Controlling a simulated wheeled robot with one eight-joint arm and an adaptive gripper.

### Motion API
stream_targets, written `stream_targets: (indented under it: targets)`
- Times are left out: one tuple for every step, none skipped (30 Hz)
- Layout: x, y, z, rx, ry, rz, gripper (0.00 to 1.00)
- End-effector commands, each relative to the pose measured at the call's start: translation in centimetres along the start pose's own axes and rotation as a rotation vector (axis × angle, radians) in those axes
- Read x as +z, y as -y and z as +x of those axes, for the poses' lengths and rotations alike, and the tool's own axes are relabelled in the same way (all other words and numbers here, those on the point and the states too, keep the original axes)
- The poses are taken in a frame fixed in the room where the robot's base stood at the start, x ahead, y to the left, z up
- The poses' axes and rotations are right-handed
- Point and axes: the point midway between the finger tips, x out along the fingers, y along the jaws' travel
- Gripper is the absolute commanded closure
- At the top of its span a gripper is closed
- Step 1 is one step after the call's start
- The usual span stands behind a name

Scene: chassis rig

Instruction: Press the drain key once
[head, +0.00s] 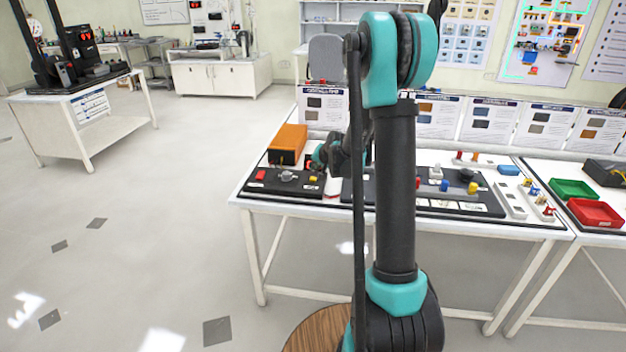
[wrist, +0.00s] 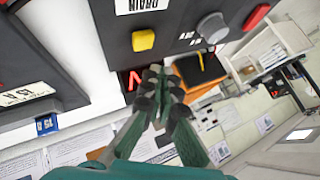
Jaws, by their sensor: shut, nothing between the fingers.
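The drain key (wrist: 143,40) is a yellow button on a black panel (wrist: 177,22), beside a white label (wrist: 140,5) that reads DRAIN in the wrist view. In the head view, the yellow key (head: 313,178) is at the right end of the small black panel (head: 270,188) on the table's left side. My gripper (wrist: 160,72) is shut and empty. Its fingertips appear just below and right of the yellow key in the wrist view, seemingly apart from it. In the head view my gripper (head: 322,155) is above the panel's right end; its fingertips are hard to make out.
The panel also bears a grey knob (wrist: 213,27) and a red key (wrist: 255,17). An orange box (head: 288,140) stands behind it. A larger black panel with coloured parts lies to the right, partly behind my arm. Green (head: 573,190) and red (head: 596,213) trays sit farther right.

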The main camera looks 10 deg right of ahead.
Motion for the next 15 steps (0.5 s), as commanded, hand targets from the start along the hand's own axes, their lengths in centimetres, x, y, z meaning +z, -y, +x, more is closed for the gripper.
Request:
stream_targets:
  targets:
    - [-0.2,0.2,-0.4,0.000,0.000,0.000,1.00]
    - [-0.3,0.4,-0.6,0.000,0.000,0.000,1.00]
    - [-0.6,0.6,-0.8,0.000,0.000,0.000,1.00]
    - [-0.7,0.7,-1.0,0.000,0.000,0.000,1.00]
    - [-0.8,0.8,-1.2,0.000,0.000,0.000,1.00]
    - [-1.0,1.0,-1.4,0.000,0.000,0.000,1.00]
    - [-1.1,1.2,-1.6,0.000,0.000,0.000,1.00]
    - [-1.2,1.3,-1.8,0.000,0.000,0.000,1.00]
    - [-1.4,1.4,-1.9,0.000,0.000,0.000,1.00]
    - [-1.4,1.5,-2.1,0.000,0.000,0.000,1.00]
    - [-1.5,1.5,-2.1,0.000,0.000,0.000,1.00]
    - [-1.6,1.6,-2.2,0.000,0.000,0.000,1.00]
    - [-1.6,1.6,-2.3,0.000,0.000,0.000,1.00]
    - [-1.6,1.6,-2.3,0.000,0.000,0.000,1.00]
    - [-1.7,1.7,-2.3,0.000,0.000,0.000,1.00]
